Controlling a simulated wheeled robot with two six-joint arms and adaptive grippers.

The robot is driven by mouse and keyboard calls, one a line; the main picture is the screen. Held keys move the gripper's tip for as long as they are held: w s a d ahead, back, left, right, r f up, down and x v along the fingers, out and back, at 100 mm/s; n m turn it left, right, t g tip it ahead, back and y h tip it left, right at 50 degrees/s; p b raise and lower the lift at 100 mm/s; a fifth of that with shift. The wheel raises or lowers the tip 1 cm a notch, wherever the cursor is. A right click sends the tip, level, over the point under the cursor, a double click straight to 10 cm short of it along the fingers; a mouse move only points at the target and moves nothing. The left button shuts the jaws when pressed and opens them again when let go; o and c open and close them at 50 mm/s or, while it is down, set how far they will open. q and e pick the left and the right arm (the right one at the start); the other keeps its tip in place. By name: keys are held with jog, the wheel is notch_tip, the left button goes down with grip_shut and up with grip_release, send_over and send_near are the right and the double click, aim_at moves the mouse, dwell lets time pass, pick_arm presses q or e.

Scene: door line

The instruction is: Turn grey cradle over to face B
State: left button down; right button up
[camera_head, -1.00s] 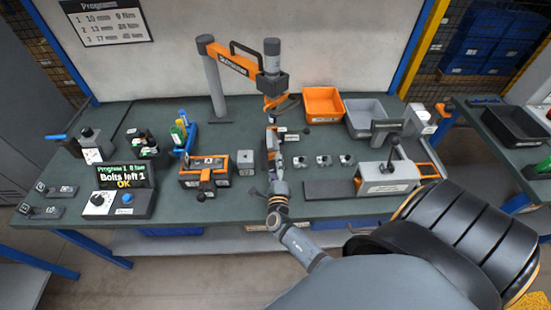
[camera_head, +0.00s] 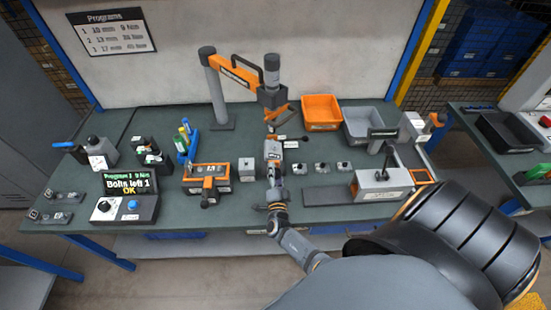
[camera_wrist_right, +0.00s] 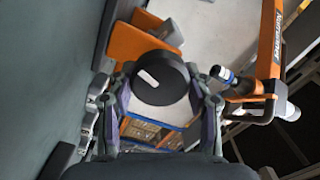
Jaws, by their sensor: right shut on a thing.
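My right gripper (camera_head: 273,151) reaches over the middle of the bench, below the hanging orange and grey tool arm. In the right wrist view its fingers (camera_wrist_right: 161,100) are shut on a dark round-ended thing (camera_wrist_right: 160,82) with a small pale label. The rest of that thing is hidden. A grey block fixture (camera_head: 382,187) with a dark lever stands at the bench's right, apart from the gripper. An orange fixture (camera_head: 206,178) with a dark handle stands left of the gripper. I cannot tell for sure which is the grey cradle, nor any face letter. My left gripper is out of view.
A small grey block (camera_head: 246,169) stands close left of the gripper; several small metal parts (camera_head: 320,168) lie to its right. The tool arm (camera_head: 237,72) overhangs the bench. An orange bin (camera_head: 321,112) and grey bin (camera_head: 366,122) stand behind. A display (camera_head: 130,181) reads OK.

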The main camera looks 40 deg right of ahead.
jog(key=shift+n, duration=0.5)
jog(key=o, duration=1.2)
jog(key=v, duration=1.2)
jog(key=shift+s, duration=0.1)
